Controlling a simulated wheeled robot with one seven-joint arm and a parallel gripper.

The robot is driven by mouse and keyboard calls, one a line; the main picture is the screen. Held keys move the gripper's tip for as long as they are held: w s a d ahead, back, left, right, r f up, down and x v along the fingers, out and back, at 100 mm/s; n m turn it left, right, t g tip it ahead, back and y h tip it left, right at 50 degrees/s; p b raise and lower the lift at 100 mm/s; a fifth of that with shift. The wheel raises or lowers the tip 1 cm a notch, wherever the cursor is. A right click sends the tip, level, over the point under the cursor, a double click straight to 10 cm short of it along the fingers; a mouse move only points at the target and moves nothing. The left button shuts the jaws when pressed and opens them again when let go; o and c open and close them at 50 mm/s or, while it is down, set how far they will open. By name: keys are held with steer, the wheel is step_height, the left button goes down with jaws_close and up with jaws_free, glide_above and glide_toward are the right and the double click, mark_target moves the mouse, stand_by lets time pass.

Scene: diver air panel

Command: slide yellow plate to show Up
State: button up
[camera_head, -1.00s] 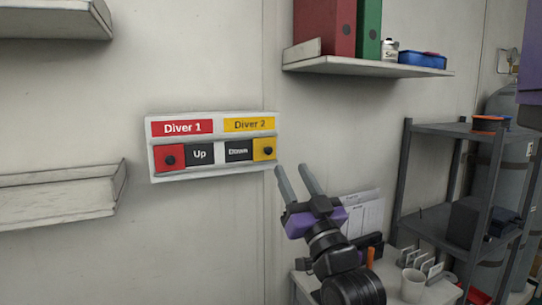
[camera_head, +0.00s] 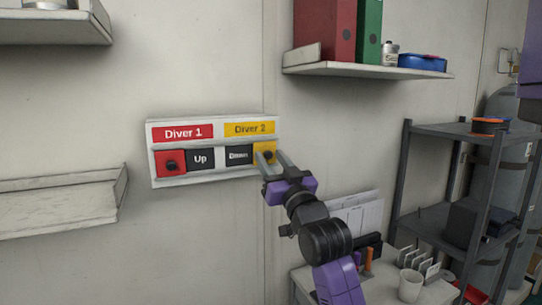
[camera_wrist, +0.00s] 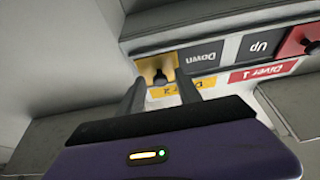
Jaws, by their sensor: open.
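The white diver panel (camera_head: 215,181) hangs on the wall. Its yellow plate (camera_head: 262,147) with a black knob (camera_head: 267,156) sits at the right end of the Diver 2 row, and the word Down (camera_head: 239,155) shows to its left. My gripper (camera_head: 271,156) is open at the yellow plate, its fingers partly covering it. In the wrist view the yellow plate (camera_wrist: 150,66) and its knob (camera_wrist: 160,78) appear between the two open fingertips (camera_wrist: 160,85). I cannot tell whether the fingers touch the knob.
The red plate (camera_head: 168,156) is at the left of the Diver 1 row, with Up (camera_head: 201,159) showing beside it. A shelf (camera_head: 365,70) with binders is above right. A desk with a cup (camera_head: 411,284) and papers is below right. A wall ledge (camera_head: 60,200) is at left.

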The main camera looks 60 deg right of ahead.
steer(key=shift+w+d, duration=0.1)
steer(key=shift+w, duration=0.05)
steer(key=shift+c, duration=0.4)
jaws_close()
stand_by(1.0)
